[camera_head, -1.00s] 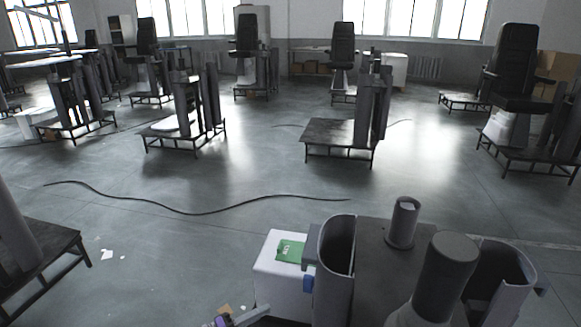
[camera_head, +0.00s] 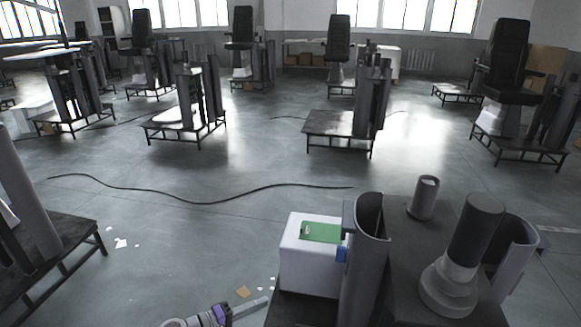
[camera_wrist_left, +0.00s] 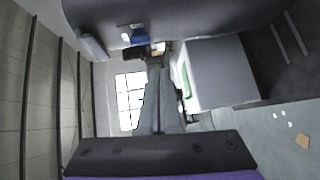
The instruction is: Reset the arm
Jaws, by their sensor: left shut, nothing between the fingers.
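My left gripper (camera_head: 262,301) is at the bottom of the head view, with a purple band behind its grey fingers. Its fingers are shut and empty. In the left wrist view the closed fingers (camera_wrist_left: 155,85) point away from the camera. The gripper is low and to the left of a white box (camera_head: 305,262), apart from it in the head view. My right gripper is in neither view.
A green clipboard-like item (camera_head: 321,233) lies on the white box, beside a dark column structure (camera_head: 366,260). A black cable (camera_head: 205,203) crosses the floor. A platform (camera_head: 50,262) stands at left. Chairs and lift columns stand farther back. Mid-floor is mostly clear.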

